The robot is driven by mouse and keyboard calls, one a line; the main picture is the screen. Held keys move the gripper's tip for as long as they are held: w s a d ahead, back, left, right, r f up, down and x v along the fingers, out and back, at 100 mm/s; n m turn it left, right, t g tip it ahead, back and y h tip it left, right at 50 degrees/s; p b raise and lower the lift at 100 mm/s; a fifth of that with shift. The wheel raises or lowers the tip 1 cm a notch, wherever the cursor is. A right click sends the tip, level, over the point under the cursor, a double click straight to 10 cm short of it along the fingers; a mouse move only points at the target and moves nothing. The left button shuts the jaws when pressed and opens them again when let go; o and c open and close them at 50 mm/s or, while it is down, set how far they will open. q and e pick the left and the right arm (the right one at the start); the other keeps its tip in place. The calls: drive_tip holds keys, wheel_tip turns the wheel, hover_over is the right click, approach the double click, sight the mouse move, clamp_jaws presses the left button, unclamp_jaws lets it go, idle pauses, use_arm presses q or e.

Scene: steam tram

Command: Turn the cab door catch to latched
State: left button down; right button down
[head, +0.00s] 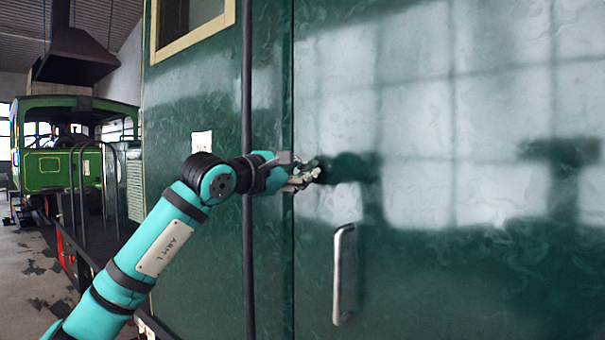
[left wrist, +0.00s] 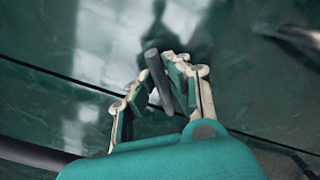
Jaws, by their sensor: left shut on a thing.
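My left gripper (head: 305,178) is at the seam beside the green cab door (head: 440,240). In the left wrist view its pale, jointed fingers (left wrist: 168,88) are closed on both sides of a dark grey bar, the catch (left wrist: 154,68). My right gripper shows in neither view.
A metal door handle (head: 338,275) stands out from the door below and right of my gripper. A dark vertical rail (head: 248,90) runs behind my left wrist. A small white notice (head: 202,141) is on the green wall. A green tram (head: 70,150) stands farther back left.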

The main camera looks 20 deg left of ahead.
use_arm(q)
drive_tip(key=m, duration=0.3)
drive_tip(key=shift+d, duration=0.1)
drive_tip(key=m, duration=0.3)
drive_tip(key=shift+f, duration=0.15)
drive_tip(key=shift+f+m, duration=0.1)
drive_tip(key=shift+m, duration=0.8)
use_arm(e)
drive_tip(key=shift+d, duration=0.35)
use_arm(q)
drive_tip(key=c, duration=1.3)
unclamp_jaws()
drive_tip(key=shift+c, duration=0.2)
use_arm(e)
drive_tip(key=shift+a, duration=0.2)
